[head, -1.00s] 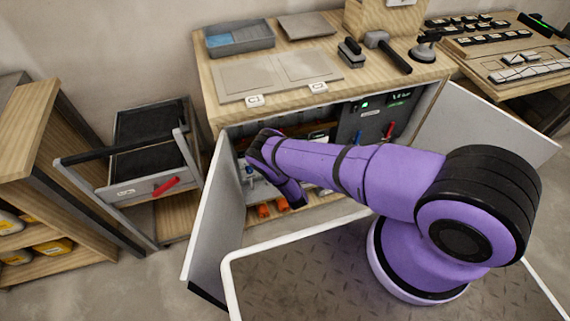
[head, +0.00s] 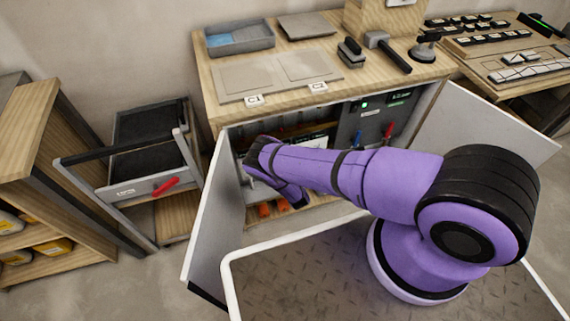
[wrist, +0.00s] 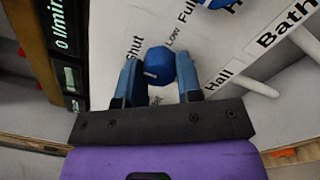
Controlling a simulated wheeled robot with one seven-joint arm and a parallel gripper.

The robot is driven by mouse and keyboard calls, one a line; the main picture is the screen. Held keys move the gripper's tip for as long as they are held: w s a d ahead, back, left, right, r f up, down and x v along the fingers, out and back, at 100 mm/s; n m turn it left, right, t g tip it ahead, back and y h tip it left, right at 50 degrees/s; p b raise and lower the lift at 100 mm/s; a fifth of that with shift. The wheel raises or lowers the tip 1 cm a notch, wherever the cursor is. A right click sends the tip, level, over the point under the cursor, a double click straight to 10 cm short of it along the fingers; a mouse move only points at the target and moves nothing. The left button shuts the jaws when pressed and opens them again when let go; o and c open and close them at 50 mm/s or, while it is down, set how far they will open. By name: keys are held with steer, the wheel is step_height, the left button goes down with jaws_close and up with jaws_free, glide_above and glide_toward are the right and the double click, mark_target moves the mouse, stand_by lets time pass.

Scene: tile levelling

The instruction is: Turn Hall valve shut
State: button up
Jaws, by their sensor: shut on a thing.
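In the wrist view, my gripper (wrist: 159,78) has one finger on each side of a round blue handle (wrist: 158,61) and is shut on it. The handle stands on a white panel (wrist: 105,25) beside the label "Hall" (wrist: 217,80), so it appears to be the Hall valve's. The words "Shut", "Low" and "Full" run around it; the handle's end lies close to "Shut" and "Low", but its exact setting is unclear. In the head view, my forearm reaches into the open cabinet (head: 228,215) and hides the valve and most of my gripper.
A "Bath" label (wrist: 285,22) and another blue part (wrist: 213,3) are near the handle. White rods (wrist: 257,87) stick out at the right. A display (wrist: 62,35) is at the left. Open cabinet doors flank my arm; a red lever (head: 388,132) stands inside.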

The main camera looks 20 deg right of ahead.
steer(key=shift+s+f, duration=0.1)
stand_by(0.3)
steer(key=o, duration=0.9)
steer(key=shift+o, duration=0.2)
steer(key=s, duration=1)
steer(key=shift+s+f, duration=0.2)
steer(key=shift+s, duration=0.15)
